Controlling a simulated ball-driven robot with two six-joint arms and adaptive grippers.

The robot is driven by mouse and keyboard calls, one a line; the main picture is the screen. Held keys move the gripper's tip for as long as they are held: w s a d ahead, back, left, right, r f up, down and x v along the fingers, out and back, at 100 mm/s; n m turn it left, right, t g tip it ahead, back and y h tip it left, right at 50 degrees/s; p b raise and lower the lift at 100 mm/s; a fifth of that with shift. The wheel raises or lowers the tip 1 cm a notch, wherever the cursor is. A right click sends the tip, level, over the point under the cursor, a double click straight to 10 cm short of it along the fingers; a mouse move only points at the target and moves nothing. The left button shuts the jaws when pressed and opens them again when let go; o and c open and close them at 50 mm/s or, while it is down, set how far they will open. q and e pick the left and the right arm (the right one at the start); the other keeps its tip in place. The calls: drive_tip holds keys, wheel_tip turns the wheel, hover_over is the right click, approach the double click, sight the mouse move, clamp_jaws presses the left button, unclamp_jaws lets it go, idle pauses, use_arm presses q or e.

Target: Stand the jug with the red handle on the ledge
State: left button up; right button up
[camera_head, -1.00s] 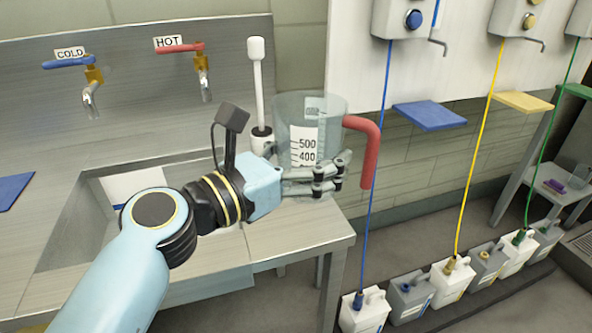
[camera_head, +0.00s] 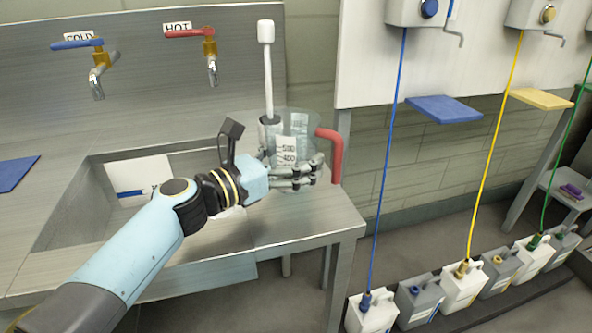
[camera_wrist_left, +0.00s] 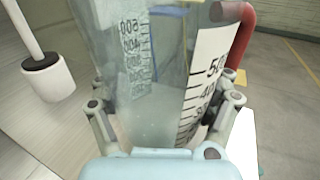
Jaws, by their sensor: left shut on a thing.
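The clear jug shows in the head view with its white measure label (camera_head: 290,152) and red handle (camera_head: 336,150) on the right. My left gripper (camera_head: 316,172) is shut around its lower body. In the left wrist view the jug (camera_wrist_left: 150,75) fills the middle between the fingers, with the red handle (camera_wrist_left: 240,38) behind it. The jug is over the steel ledge (camera_head: 318,217) right of the sink. Its base is hidden by the fingers, so I cannot tell whether it touches the steel. My right gripper is not in view.
A white brush (camera_head: 267,60) in its holder stands close behind and left of the jug; it also shows in the left wrist view (camera_wrist_left: 48,75). The sink basin (camera_head: 105,205) lies left. Blue (camera_head: 443,112) and yellow (camera_head: 541,98) shelves are on the wall at right, above several canisters.

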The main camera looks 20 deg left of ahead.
use_arm(q)
wheel_tip(320, 180, down, 2)
drive_tip(key=shift+r, duration=0.1)
drive_tip(key=shift+f+b, duration=0.2)
drive_tip(key=shift+b, duration=0.1)
drive_tip(key=o, duration=1.3)
drive_tip(key=shift+o, duration=0.2)
